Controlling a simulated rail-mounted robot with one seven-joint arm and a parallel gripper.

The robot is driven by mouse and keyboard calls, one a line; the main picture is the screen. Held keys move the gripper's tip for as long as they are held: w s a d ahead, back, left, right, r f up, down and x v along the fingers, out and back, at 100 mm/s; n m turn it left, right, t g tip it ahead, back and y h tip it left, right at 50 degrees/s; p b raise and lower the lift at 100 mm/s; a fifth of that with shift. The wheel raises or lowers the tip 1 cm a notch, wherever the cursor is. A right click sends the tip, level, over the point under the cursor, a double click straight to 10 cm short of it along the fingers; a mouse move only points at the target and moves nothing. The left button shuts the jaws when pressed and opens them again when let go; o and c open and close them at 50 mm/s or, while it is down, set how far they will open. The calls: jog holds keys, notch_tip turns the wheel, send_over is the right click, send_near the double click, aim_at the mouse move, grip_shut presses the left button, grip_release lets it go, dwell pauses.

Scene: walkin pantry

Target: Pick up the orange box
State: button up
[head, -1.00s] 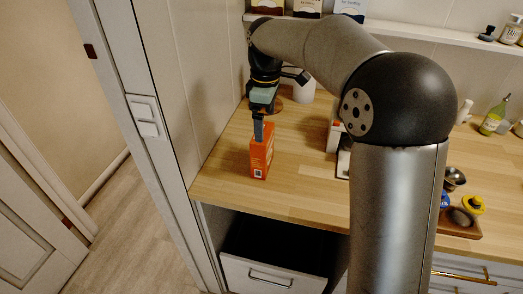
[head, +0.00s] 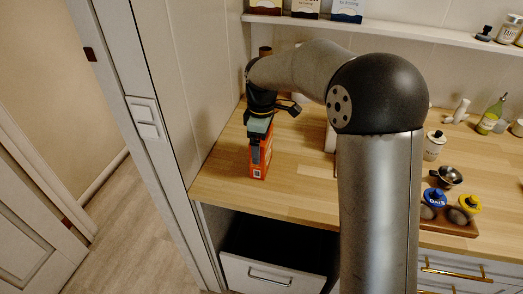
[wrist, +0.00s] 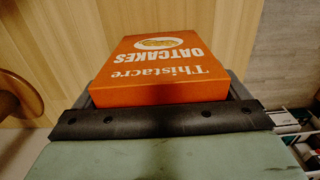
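The orange box (head: 258,172) stands upright on the wooden counter (head: 220,187), near its left front corner. Whether both fingers press on the box is hidden.
A wall stands close on the left of the counter. To the right, a wooden tray (head: 455,229) holds jars with blue and yellow lids, near a dark bowl (head: 447,177). A shelf (head: 400,31) runs along the back. A brown round object (wrist: 15,97) shows at left in the wrist view.

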jog(key=c, duration=0.5)
jog(key=shift+o, duration=0.2)
jog(key=shift+r, duration=0.15)
